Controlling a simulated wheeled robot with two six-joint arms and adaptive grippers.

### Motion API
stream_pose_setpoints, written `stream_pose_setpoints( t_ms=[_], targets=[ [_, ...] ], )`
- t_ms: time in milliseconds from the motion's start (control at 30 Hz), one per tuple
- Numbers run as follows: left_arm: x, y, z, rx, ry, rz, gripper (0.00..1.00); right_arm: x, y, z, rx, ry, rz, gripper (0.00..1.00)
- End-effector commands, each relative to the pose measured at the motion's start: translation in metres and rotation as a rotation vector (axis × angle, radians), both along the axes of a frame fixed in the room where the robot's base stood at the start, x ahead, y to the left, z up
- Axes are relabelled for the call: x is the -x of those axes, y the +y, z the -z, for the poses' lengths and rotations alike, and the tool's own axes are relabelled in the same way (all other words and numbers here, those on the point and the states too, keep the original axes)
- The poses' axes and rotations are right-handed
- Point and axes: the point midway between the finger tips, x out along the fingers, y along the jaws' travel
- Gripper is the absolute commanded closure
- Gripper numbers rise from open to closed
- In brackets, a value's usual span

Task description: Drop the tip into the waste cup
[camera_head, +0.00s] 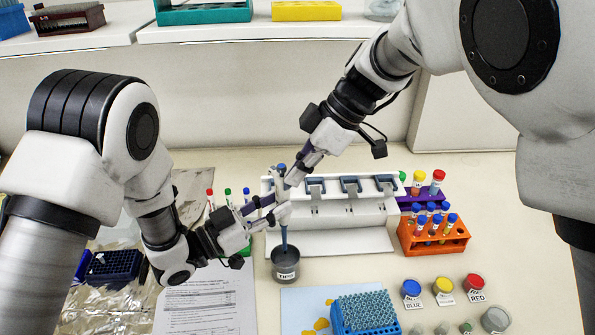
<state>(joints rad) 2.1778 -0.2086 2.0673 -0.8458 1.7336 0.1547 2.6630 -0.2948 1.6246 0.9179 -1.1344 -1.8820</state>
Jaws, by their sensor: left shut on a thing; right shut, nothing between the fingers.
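A pipette with a blue top (282,168) stands roughly upright, and its dark lower shaft (284,237) points down at the waste cup. My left gripper (277,213) comes in from the left and is shut on the pipette's body. My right gripper (292,181) comes down from the upper right and is shut and empty by the pipette's upper part. The dark grey waste cup (286,272) with a white label stands directly below the pipette. The pipette's lower end overlaps the cup's opening, so I cannot tell whether a tip is on it or how deep it reaches.
A white pipette stand (345,240) is just behind. An orange tube rack (440,246) stands to the right. A blue tip rack (365,315) is in front, with labelled colour pots, including a red one (474,283), beside it. A printed sheet (205,305) lies at left.

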Motion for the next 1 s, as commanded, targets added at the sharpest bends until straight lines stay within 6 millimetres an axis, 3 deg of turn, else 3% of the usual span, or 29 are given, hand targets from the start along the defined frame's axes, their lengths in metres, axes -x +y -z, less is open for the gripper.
stream_pose_setpoints(
  t_ms=[1000],
  targets=[
    [0.000,0.000,0.000,0.001,-0.001,0.000,1.00,0.000,0.000,-0.011,-0.001,-0.001,0.000,1.00]
  ],
)
